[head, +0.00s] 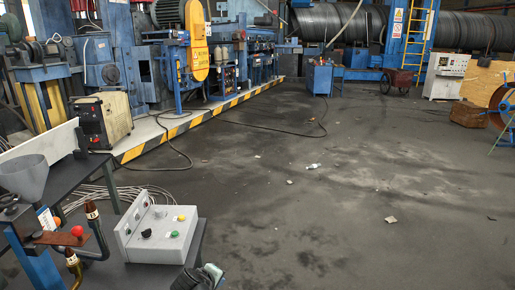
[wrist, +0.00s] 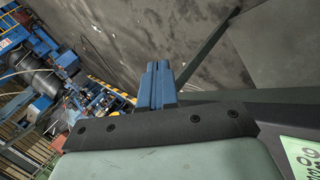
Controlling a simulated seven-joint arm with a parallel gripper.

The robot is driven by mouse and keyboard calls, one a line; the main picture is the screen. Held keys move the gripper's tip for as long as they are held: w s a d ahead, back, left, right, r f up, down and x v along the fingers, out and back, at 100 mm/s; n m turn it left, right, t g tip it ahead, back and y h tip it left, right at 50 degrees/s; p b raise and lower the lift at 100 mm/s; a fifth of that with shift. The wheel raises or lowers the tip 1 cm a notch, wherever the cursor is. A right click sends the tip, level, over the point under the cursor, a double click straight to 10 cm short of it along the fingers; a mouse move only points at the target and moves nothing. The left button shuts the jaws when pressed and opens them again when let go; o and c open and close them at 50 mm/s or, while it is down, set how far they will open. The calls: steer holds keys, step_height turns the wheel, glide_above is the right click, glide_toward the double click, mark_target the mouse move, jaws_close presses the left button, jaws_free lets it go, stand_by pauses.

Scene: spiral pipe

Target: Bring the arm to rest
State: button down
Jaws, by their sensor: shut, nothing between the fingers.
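My gripper (wrist: 157,68) shows in the wrist view with its two blue fingers together and nothing between them. Its dark bolted bar and pale green-grey body fill the lower part of that view. The wrist view is tilted, with the floor (wrist: 125,35) and the blue machinery (wrist: 50,60) seen beyond the fingers.
In the head view, a white control box (head: 158,232) with coloured buttons sits on a dark bench at the lower left. A grey funnel (head: 25,178) and a red ball-topped lever (head: 77,232) are beside it. The floor (head: 330,200) to the right is largely open, with small litter.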

steer(key=s+d+f+m+g+y, duration=0.1)
steer(key=d+f+m+g, duration=0.25)
steer(key=d+f, duration=0.5)
steer(key=s+d+f+m+g+y, duration=0.15)
steer(key=d+f+m, duration=0.3)
steer(key=d, duration=0.65)
steer(key=d+f+m+g, duration=0.3)
steer(key=d+f, duration=0.4)
steer(key=d, duration=0.3)
steer(key=s+f+g, duration=0.3)
steer(key=s+f, duration=0.7)
steer(key=s, duration=0.5)
steer(key=s+f+g, duration=0.4)
steer(key=s+f, duration=0.6)
steer(key=s, duration=0.5)
steer(key=shift+s+f, duration=0.2)
steer(key=shift+a, duration=0.1)
